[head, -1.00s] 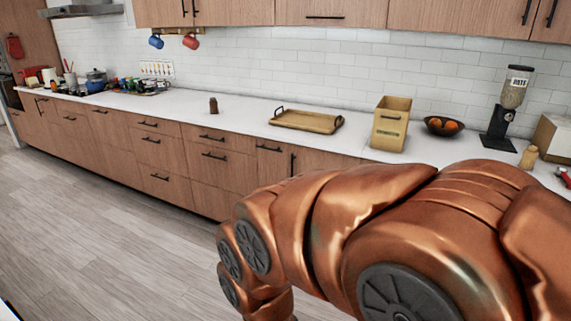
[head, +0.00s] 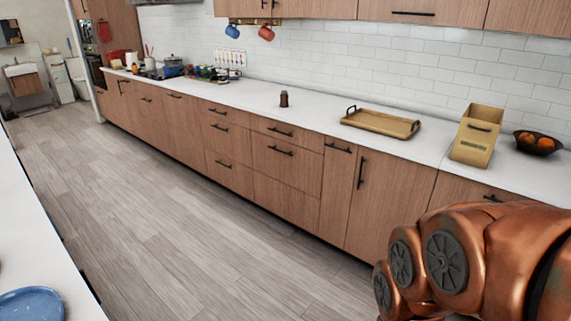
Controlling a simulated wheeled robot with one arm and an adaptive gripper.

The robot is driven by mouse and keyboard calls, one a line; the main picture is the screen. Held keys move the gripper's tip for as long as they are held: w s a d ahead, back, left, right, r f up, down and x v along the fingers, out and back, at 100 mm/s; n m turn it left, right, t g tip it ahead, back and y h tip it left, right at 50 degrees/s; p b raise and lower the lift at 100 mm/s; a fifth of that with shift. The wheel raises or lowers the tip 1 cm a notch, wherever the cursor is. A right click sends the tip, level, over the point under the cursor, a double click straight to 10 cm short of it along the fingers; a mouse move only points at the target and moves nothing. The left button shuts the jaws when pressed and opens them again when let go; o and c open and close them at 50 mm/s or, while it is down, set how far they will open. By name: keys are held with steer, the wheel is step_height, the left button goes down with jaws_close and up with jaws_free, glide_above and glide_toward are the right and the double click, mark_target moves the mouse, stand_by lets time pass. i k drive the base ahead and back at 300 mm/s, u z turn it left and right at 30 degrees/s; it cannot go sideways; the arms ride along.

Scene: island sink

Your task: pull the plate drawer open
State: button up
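A long run of wooden drawers and doors (head: 287,175) with black bar handles stands under the white counter in the head view. All the fronts I can see look shut. Which one is the plate drawer, the frame does not show. A blue plate (head: 30,304) lies on a white counter at the lower left. My copper-coloured arm fills the lower right corner and hides the cabinet fronts behind it. My gripper is out of view.
The white back counter (head: 330,117) bears a wooden tray (head: 381,123), a tan box (head: 476,136), a fruit bowl (head: 538,145) and a dark jar (head: 284,99). A white counter edge (head: 42,215) runs along the left. The wood floor (head: 170,215) between the counters is clear.

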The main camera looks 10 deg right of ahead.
mark_target(298, 167)
steer(key=u, duration=0.1)
steer(key=i, duration=0.45)
steer(key=u, duration=0.6)
steer(key=i, duration=1.8)
steer(key=u, duration=0.2)
